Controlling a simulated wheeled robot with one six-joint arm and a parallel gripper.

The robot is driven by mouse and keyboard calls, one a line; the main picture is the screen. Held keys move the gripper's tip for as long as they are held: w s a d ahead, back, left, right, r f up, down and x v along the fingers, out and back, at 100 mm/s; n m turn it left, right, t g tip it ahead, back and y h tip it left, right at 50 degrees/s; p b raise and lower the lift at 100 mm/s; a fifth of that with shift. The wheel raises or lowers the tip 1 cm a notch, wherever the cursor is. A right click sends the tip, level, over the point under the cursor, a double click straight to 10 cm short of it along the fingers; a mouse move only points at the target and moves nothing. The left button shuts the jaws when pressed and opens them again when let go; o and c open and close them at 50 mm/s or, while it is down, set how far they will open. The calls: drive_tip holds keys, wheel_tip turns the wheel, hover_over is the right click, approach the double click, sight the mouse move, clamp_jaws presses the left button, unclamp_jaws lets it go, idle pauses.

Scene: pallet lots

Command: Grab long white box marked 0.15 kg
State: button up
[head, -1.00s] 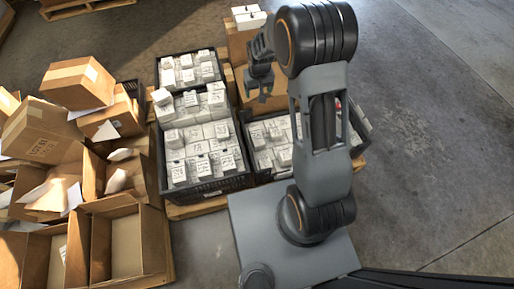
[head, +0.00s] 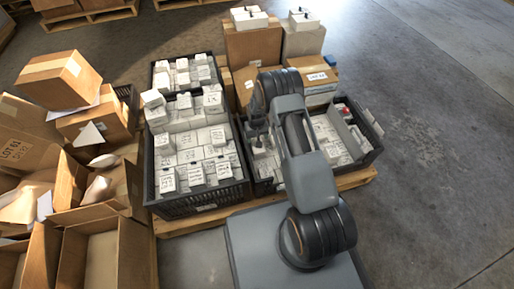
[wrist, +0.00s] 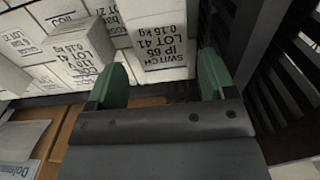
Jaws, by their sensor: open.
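In the wrist view a long white box (wrist: 160,42) marked SWITCH, IP 65, LOT 41, 0.15 kg lies just beyond my gripper (wrist: 162,82). The two green fingers are apart, one toward each side of the box's near end. I cannot tell whether they touch it. Another white box (wrist: 82,48), also marked LOT 41 and 0.15 kg, sits raised and tilted to the left.
A black crate (head: 205,203) full of white boxes stands left of my arm. Cardboard boxes (head: 253,46) with white boxes on top stand behind. Open cartons (head: 105,250) crowd the left. The wrist view shows dark slatted crate wall (wrist: 245,40) close right. Floor at right is clear.

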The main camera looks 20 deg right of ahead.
drive_tip(key=shift+f+b, duration=1.65)
drive_tip(key=shift+f, duration=1.4)
drive_tip(key=shift+r, duration=0.1)
drive_tip(key=c, duration=0.7)
